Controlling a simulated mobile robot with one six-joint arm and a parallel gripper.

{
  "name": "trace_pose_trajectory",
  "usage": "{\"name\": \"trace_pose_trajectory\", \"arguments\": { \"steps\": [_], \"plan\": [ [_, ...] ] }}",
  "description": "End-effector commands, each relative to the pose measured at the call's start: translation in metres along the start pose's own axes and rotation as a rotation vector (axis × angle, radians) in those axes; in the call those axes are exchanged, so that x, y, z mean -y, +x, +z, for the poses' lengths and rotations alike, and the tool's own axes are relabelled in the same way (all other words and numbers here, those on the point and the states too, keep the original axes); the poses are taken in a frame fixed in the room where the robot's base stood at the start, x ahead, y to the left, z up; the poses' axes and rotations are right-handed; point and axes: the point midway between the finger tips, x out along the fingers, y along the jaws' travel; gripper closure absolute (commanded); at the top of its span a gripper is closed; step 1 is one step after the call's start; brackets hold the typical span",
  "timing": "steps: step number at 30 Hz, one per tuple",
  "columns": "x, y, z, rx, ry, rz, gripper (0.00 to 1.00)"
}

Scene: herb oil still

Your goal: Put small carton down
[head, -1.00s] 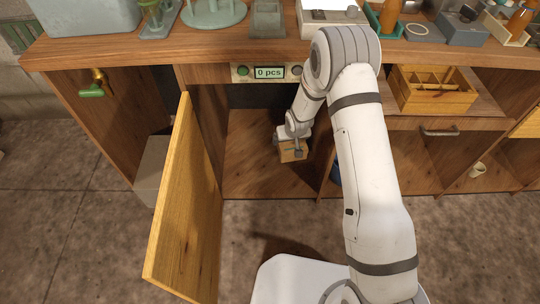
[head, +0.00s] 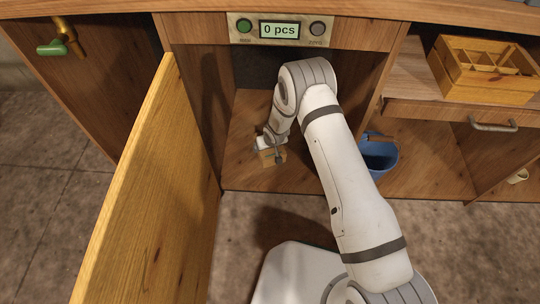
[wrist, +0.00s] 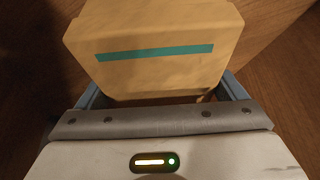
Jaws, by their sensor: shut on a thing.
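The small carton (wrist: 152,62) is tan with a teal stripe and fills the upper part of the wrist view. My gripper (head: 271,157) is shut on it, with a finger on either side in the wrist view (wrist: 160,97). In the head view the carton (head: 268,157) is small and partly hidden by my gripper. It is inside the open cupboard, low over the wooden cupboard floor (head: 244,178). I cannot tell whether it touches that floor.
The yellow cupboard door (head: 150,195) stands open on the left. A panel reading "0 pcs" (head: 279,30) is above the opening. A blue bucket (head: 379,160) stands right of the cupboard's side wall. A wooden divided box (head: 485,72) is on the right shelf.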

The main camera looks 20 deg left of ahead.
Motion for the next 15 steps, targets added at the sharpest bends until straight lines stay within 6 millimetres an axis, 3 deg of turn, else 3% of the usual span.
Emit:
{"name": "trace_pose_trajectory", "arguments": {
  "steps": [1,8,15],
  "plan": [
    [0.0,0.014,0.005,-0.001,0.001,0.0,0.41],
    [0.0,0.028,0.011,-0.002,0.0,0.0,0.41],
    [-0.001,0.056,0.022,-0.001,0.001,0.001,0.41]
  ]
}}
